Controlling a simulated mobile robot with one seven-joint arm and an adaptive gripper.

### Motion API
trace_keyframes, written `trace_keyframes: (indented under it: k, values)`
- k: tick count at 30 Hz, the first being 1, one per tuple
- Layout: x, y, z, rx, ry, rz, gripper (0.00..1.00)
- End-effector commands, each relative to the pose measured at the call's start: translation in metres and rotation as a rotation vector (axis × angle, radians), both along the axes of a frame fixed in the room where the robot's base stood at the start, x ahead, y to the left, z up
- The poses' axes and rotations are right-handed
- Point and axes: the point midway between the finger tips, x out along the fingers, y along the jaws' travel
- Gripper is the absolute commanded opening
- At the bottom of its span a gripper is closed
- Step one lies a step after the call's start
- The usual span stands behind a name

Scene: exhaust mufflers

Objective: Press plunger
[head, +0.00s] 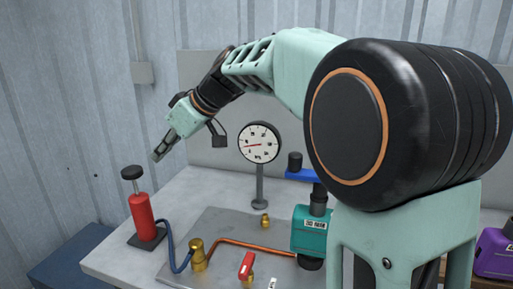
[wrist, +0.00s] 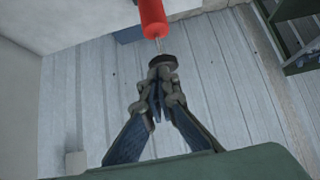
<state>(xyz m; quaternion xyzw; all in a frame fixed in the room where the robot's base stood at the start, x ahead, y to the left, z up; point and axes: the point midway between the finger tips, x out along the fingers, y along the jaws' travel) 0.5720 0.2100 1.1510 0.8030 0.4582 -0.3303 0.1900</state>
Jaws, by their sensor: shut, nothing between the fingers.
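A red pump cylinder (head: 142,216) stands upright on a dark base at the left of the bench. Its plunger is a thin rod topped by a black knob (head: 132,172), and the rod shows raised out of the cylinder. My gripper (head: 158,156) is shut and empty, above and to the right of the knob, with a visible gap in the head view. In the wrist view, the shut fingertips (wrist: 158,84) overlap the near edge of the black knob (wrist: 163,61), with the red cylinder (wrist: 153,17) beyond it. Contact cannot be told from that view.
A blue hose (head: 181,264) runs from the pump to a brass fitting (head: 197,254). A round gauge (head: 259,143) on a post stands behind. A red-handled valve (head: 246,266) and a teal block (head: 309,231) stand to the right. The bench's left edge is close to the pump.

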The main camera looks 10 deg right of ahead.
Motion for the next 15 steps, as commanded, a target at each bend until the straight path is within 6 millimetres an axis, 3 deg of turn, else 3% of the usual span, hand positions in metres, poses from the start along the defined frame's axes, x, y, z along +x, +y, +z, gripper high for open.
trace_keyframes:
  k: [5, 15]
  values:
    - [0.000, 0.001, 0.010, 0.000, 0.000, 0.000, 0.00]
    - [0.004, 0.011, 0.068, -0.002, 0.003, 0.001, 0.00]
